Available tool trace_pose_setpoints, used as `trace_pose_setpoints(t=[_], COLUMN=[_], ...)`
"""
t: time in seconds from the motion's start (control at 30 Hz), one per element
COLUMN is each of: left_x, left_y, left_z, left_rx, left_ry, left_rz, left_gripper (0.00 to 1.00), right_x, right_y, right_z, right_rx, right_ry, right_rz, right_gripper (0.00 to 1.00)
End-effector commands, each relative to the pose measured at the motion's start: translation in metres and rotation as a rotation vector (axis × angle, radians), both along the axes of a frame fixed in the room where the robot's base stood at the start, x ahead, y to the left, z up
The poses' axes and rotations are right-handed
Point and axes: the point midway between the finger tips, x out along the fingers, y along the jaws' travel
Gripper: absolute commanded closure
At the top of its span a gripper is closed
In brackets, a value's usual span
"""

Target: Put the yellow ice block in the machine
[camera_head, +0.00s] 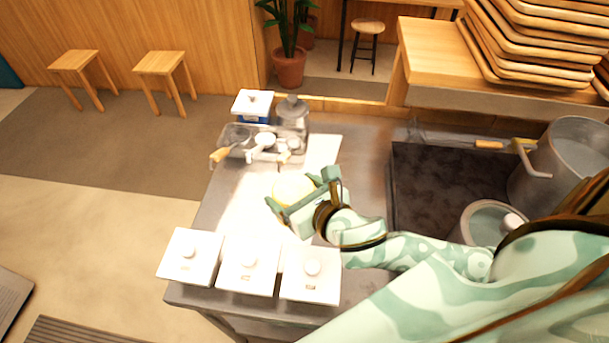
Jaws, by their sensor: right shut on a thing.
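My right gripper (300,190) reaches in from the right over the middle of the metal counter. It is shut on the pale yellow ice block (291,187), which shows between its fingers. The block looks bright and washed out, and the gripper hides part of it. I cannot tell how high it is above the counter. No machine can be made out with certainty. My left gripper is not in view.
Three white lidded containers (248,263) line the counter's near edge. A metal tray with utensils (235,137), a white-lidded blue box (252,106) and a grey jar (292,112) stand at the back. A dark stove top (430,185) with pots (565,165) is at right.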

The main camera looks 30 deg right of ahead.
Motion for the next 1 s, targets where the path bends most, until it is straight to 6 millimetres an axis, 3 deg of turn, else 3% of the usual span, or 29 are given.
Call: trace_pose_setpoints(t=[0.17,0.5,0.7,1.0], left_x=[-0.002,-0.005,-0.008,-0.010], left_y=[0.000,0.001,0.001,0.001], left_z=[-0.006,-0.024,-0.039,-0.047], left_rx=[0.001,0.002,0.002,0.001], left_ry=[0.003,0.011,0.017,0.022], left_rz=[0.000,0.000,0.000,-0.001], left_gripper=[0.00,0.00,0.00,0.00], right_x=[0.012,0.069,0.089,0.103], right_y=[-0.011,-0.054,-0.069,-0.080], right_z=[-0.019,-0.051,-0.085,-0.104], right_rx=[-0.005,-0.003,-0.002,-0.002], right_ry=[-0.006,-0.005,-0.003,-0.004], right_rz=[0.020,0.017,0.017,0.018], right_gripper=[0.66,0.66,0.66,0.66])
